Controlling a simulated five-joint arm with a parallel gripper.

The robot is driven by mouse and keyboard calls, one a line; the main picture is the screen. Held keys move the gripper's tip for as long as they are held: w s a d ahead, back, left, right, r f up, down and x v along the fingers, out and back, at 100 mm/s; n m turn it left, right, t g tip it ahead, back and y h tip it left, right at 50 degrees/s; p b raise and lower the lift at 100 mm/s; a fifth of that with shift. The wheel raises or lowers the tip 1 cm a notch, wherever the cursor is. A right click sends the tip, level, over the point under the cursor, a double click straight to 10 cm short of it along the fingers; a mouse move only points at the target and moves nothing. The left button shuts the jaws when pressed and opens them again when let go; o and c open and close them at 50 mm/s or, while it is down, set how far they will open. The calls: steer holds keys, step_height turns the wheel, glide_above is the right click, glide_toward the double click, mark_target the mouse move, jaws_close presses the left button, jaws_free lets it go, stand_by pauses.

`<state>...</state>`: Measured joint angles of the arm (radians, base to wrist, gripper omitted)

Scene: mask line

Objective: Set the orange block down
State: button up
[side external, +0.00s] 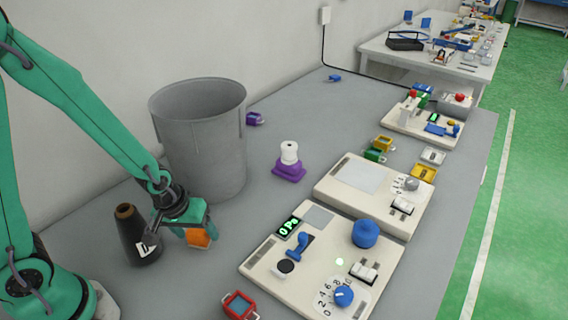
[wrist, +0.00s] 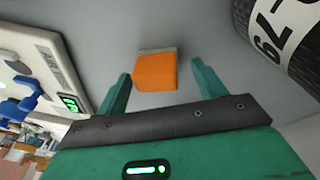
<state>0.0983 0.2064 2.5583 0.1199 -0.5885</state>
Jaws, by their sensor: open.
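The orange block (wrist: 156,72) lies between the two open fingers of my gripper (wrist: 160,88) in the wrist view, with a gap on each side. A pale grey face shows at its far edge. In the side view the orange block (side external: 198,238) is just below my gripper (side external: 196,232), partly hidden by the green jaws. It appears to rest on the grey table (side external: 190,290), though its underside is hard to see.
A dark cone-shaped spool (side external: 138,238) stands just left of my gripper. A grey bin (side external: 205,150) stands behind. A white control panel (side external: 270,258) lies to the right, and a red open box (side external: 240,305) is in front. Bare table lies between them.

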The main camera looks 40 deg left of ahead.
steer(key=shift+r, duration=0.15)
steer(key=shift+r, duration=3.6)
steer(key=shift+w+d+r, duration=0.1)
steer(key=shift+w+r, duration=0.1)
steer(key=w+d+r+m, duration=0.1)
steer(key=w+d+r, duration=0.1)
steer(key=w+d, duration=0.7)
steer(key=w+d+r+m+h, duration=0.1)
steer(key=w+d+r, duration=0.2)
steer(key=w+d, duration=0.6)
steer(key=shift+w+d+r+m, duration=0.25)
steer(key=shift+w+d+m, duration=0.15)
steer(key=shift+w, duration=0.45)
steer(key=shift+a, duration=0.1)
